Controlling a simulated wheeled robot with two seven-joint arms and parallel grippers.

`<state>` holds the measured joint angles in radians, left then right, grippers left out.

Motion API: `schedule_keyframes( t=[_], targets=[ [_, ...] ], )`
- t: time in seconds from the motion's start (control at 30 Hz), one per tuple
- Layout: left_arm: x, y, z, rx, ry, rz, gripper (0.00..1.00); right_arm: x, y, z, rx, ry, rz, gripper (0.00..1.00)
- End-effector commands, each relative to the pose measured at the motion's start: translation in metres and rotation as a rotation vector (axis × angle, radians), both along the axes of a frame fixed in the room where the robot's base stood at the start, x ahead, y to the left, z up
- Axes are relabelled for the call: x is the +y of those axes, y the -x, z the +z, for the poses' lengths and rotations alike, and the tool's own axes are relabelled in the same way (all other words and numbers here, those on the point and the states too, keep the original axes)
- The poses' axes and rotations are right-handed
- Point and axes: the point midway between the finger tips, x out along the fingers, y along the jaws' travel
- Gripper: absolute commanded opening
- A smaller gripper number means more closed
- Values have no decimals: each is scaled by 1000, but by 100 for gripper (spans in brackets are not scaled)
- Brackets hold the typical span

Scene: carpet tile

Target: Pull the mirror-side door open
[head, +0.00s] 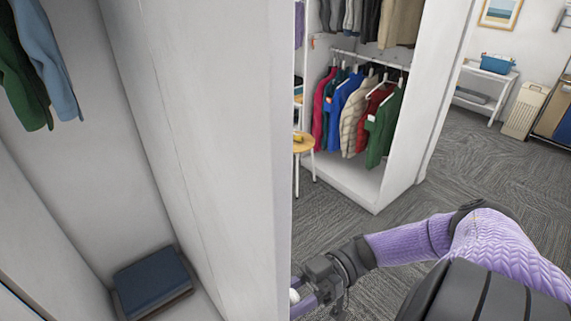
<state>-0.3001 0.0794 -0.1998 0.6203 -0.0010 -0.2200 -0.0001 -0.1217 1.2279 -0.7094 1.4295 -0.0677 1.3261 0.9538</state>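A tall white panel (210,150) fills the middle of the head view, very close to me. I cannot tell whether it is the mirror-side door or a wall of the wardrobe; no mirror surface shows. My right gripper (300,300) is low at the panel's right edge, at the end of my purple-sleeved arm. A small pale round shape shows by its fingers, partly cut off by the panel edge. The fingertips are mostly hidden, so I cannot tell whether they are open or shut on anything. My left gripper is not in view.
Left of the panel is a white compartment with hanging clothes (40,60) and a dark blue folded stack or box (152,282). Beyond stands an open wardrobe of colourful clothes (355,110), with a wooden stool (303,143) beside it. Grey carpet (480,170) is clear at right.

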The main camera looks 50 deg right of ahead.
Motion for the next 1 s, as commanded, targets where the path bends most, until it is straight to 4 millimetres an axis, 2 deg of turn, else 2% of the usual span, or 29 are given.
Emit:
schedule_keyframes(
  t=[0.37,0.4,0.53,0.83,0.93,1.0],
  targets=[
    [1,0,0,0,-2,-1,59,-1,0,-1,2,4,3,0],
    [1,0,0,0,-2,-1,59,-1,0,-1,2,4,3,57],
    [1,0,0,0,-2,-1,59,-1,0,-1,1,3,3,85],
    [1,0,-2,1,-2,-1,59,-3,1,-1,1,3,2,86],
    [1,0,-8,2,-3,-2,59,-18,4,-4,4,7,0,86],
    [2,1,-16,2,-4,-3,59,-36,8,-6,4,10,0,86]
  ],
)
